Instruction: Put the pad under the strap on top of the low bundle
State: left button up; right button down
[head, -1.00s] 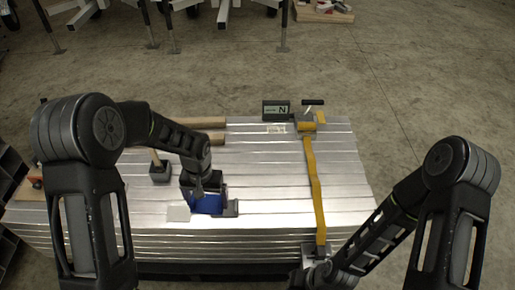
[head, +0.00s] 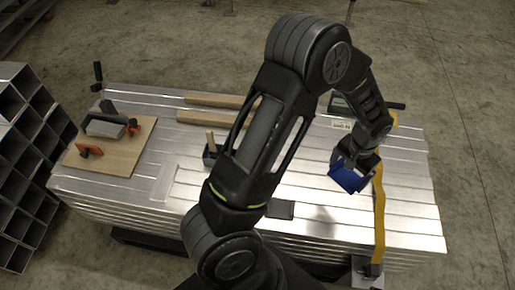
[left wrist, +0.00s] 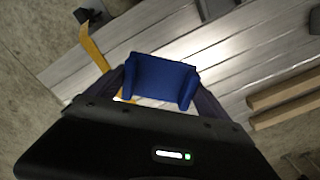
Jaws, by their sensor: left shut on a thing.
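The blue pad (head: 346,179), with bent-up ends, is held by my left gripper (head: 356,163) above the right part of the low bundle (head: 310,187) of aluminium lengths. In the left wrist view the pad (left wrist: 160,78) sits between the two fingers of the gripper (left wrist: 163,88). The yellow strap (head: 379,215) runs over the bundle's top, just right of the pad; it also shows in the left wrist view (left wrist: 93,45). The pad appears apart from the strap. The strap's upper part is partly hidden behind my left arm. My right gripper is not in view.
A dark grey flat piece (head: 281,209) lies on the bundle near its front edge. A board with tools (head: 110,145) is at the left end. Square tubes (head: 22,150) are stacked beyond it.

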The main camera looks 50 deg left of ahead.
pick_arm(q)
jog(key=a+f+m+b, duration=0.4)
jog(key=a+b, duration=0.2)
jog(key=a, duration=0.3)
jog(key=m+b, duration=0.6)
send_over(291, 166)
notch_tip(291, 166, down, 3)
jog(key=shift+r, duration=0.15)
notch_tip(291, 166, down, 6)
jog(key=shift+f, duration=0.15)
jog(key=shift+f+b, duration=0.4)
jog(key=shift+f, duration=1.45)
